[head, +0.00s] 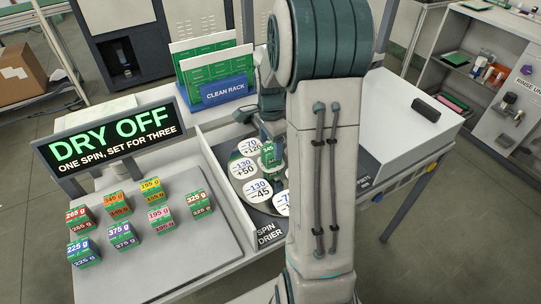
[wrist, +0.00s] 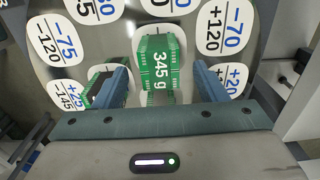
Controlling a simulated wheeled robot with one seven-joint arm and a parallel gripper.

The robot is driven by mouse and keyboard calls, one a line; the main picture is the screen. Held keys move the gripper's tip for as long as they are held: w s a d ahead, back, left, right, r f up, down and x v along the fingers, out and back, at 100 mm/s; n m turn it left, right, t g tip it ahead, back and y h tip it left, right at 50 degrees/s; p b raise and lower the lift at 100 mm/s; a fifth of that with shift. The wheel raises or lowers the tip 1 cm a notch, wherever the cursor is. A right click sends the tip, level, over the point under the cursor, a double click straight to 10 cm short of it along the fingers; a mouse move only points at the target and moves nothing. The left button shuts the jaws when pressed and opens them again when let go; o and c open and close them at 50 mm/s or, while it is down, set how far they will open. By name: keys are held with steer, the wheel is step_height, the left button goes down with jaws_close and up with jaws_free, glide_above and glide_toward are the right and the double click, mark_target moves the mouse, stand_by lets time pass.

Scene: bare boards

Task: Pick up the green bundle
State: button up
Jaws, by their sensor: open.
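The gripper is open, with a gap on both sides of the bundle. In the head view the bundle (head: 268,155) is on the spin drier disc, left of my arm. My arm hides the right part of the disc. In the wrist view another green piece (wrist: 97,92) shows partly behind the left finger.
Several banded bundles stand on the grey tray (head: 206,249) at left, beside the "DRY OFF" sign (head: 112,134). The clean rack (head: 220,92) is behind the drier. White labels with numbers ring the disc. A dark block (head: 425,110) lies on the right counter, which is mostly clear.

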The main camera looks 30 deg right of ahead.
mark_target(271, 149)
step_height(271, 149, down, 4)
steer(key=shift+f, duration=0.25)
steer(key=c, duration=1.2)
steer(key=shift+r, duration=0.1)
